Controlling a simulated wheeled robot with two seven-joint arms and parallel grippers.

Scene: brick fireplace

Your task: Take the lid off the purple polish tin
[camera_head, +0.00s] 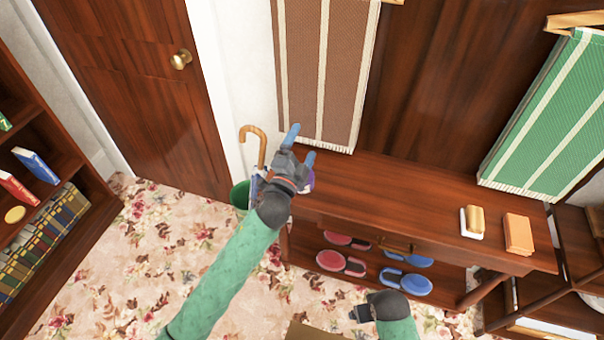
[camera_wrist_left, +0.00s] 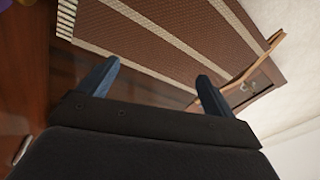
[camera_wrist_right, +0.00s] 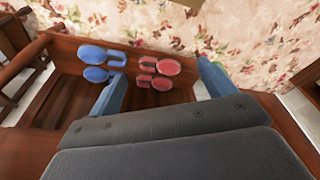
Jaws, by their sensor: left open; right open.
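A small purple thing (camera_head: 309,182), likely the polish tin, shows at the left end of the wooden bench top (camera_head: 400,205). Most of it is hidden behind my left gripper (camera_head: 301,146), so I cannot tell how its lid sits. A bit of purple also shows at the top left corner of the left wrist view (camera_wrist_left: 5,4). My left gripper is open and empty, its blue fingers pointing towards the hanging brown mat. My right gripper (camera_head: 360,312) is low in front of the bench; the right wrist view shows its blue fingers apart and empty (camera_wrist_right: 160,78).
A gold-topped block (camera_head: 473,220) and an orange block (camera_head: 518,235) lie on the bench's right. Red footwear (camera_head: 330,260) and blue footwear (camera_head: 405,283) rest on the lower shelf. A cane (camera_head: 252,140) stands in a green bin (camera_head: 240,195). The bench's middle is clear.

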